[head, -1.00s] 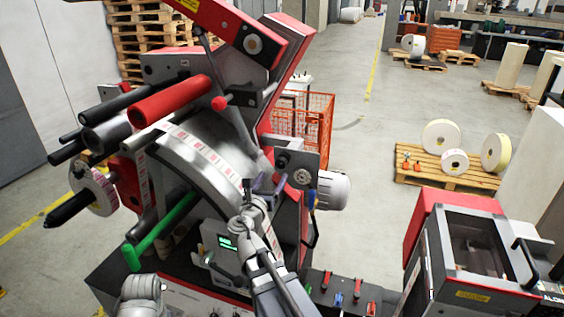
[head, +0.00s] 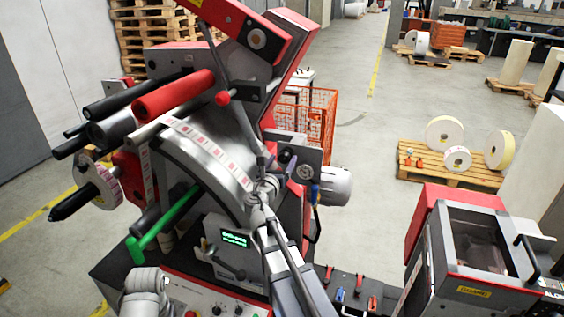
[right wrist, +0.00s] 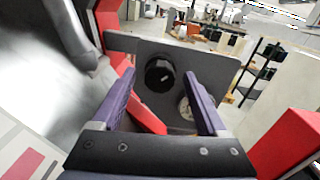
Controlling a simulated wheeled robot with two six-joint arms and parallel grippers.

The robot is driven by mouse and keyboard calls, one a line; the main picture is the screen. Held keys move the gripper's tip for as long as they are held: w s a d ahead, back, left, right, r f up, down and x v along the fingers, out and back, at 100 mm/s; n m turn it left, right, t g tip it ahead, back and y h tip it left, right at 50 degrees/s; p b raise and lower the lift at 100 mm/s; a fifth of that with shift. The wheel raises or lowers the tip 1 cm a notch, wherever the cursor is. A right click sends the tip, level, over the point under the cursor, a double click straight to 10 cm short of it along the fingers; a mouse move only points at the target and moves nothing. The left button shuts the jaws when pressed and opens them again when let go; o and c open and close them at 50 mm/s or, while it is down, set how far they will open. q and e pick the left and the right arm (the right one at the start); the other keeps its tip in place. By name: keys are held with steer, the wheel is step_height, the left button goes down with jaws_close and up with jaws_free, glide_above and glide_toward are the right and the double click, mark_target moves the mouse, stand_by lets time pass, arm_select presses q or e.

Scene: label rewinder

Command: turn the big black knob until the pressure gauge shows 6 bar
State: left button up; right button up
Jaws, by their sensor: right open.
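The big black knob (head: 285,156) sits on the grey plate at the machine's right side. In the right wrist view the knob (right wrist: 160,74) shows a short white mark on its face. The pressure gauge (head: 305,172) is a small pale dial to the right of and below the knob. In the right wrist view the gauge (right wrist: 185,108) is partly hidden by a finger, and its reading is too small to tell. My right gripper (head: 278,164) is open and empty. Its purple fingers (right wrist: 160,78) lie either side of the knob in the picture; contact cannot be told.
The grey plate (right wrist: 145,50) carries knob and gauge, with red machine frame beside it. A lever with a red ball (head: 222,98) hangs left of the knob. A grey motor (head: 335,187) sticks out at the right. A red-and-grey machine (head: 455,225) stands farther right.

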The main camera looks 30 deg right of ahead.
jaws_close()
stand_by(0.5)
steer(key=shift+m, duration=0.4)
steer(key=m, duration=0.7)
steer(key=shift+f+m+b, duration=0.1)
steer(key=shift+m+b, duration=0.2)
steer(key=shift+b, duration=0.05)
steer(key=m, duration=0.3)
steer(key=shift+m, duration=0.4)
steer(key=shift+s+m+h, duration=0.1)
steer(key=shift+m+h, duration=0.2)
steer(key=shift+m, duration=1.6)
